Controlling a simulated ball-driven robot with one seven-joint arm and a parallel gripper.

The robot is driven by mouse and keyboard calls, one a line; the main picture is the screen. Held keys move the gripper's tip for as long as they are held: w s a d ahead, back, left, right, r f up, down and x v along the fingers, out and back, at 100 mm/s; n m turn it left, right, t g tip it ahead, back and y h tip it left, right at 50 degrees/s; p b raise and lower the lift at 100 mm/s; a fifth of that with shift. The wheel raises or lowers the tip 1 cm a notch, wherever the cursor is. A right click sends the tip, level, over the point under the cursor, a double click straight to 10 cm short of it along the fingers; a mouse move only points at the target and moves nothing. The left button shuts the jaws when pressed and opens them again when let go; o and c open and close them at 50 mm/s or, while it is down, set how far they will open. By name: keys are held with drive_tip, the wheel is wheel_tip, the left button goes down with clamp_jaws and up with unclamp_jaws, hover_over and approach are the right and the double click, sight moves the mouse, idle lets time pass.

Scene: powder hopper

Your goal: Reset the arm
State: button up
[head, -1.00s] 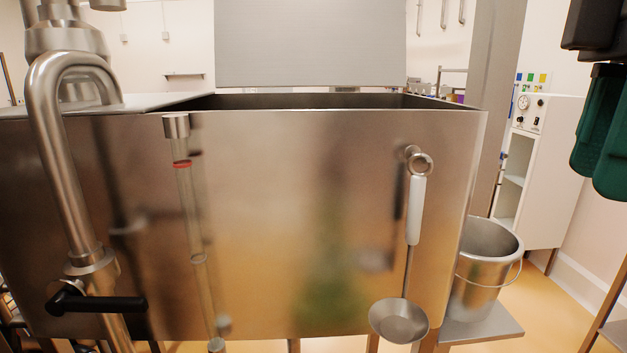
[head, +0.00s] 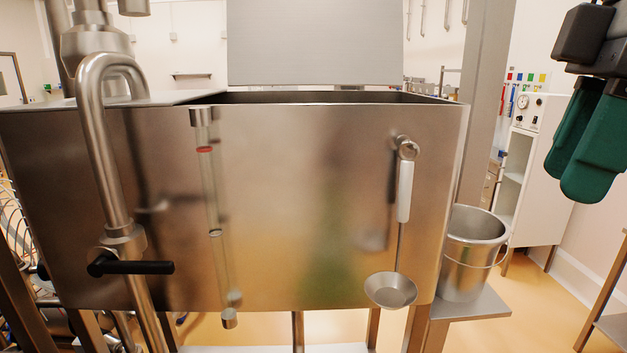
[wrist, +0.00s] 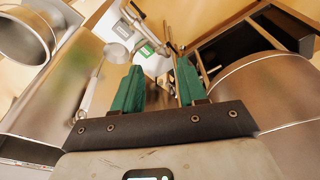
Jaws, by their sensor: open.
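My gripper (head: 585,140) hangs at the upper right of the head view, with green fingers below a dark body. In the wrist view my gripper (wrist: 158,88) shows two green fingers spread apart with nothing between them. It is open and empty, to the right of the steel hopper (head: 290,210) and apart from it. The arm behind the gripper is out of the head view.
A ladle (head: 391,290) with a white handle hangs on the hopper's front. A steel bucket (head: 474,240) stands on a shelf (head: 480,304) at right. A pipe with a black lever (head: 130,267) stands at left. A white cabinet (head: 535,190) stands behind.

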drive_tip(key=w+a+f+m+t+y+b, duration=0.1)
drive_tip(key=w+a+f+m+t+y, duration=0.15)
drive_tip(key=w+f+y, duration=0.7)
wheel_tip(320, 180, down, 25)
drive_tip(key=w+a+m+t+h, duration=0.1)
drive_tip(key=w+m+t+h, duration=0.15)
drive_tip(key=m, duration=0.35)
drive_tip(key=s+d+f+m+g+h+b, duration=0.1)
drive_tip(key=s+f+m+h, duration=0.1)
drive_tip(key=s+f, duration=0.65)
drive_tip(key=s+d+f+m+g+h+b, duration=0.1)
drive_tip(key=s+f+h, duration=0.3)
drive_tip(key=f, duration=0.7)
drive_tip(key=s+d+f+g+h, duration=0.1)
drive_tip(key=s+d+f, duration=0.2)
drive_tip(key=s, duration=0.6)
drive_tip(key=s+d+f+m+g+h, duration=0.1)
drive_tip(key=s+d+f, duration=0.3)
drive_tip(key=s, duration=0.5)
wheel_tip(320, 180, down, 2)
drive_tip(key=shift+g+h, duration=0.4)
drive_tip(key=shift+g, duration=0.2)
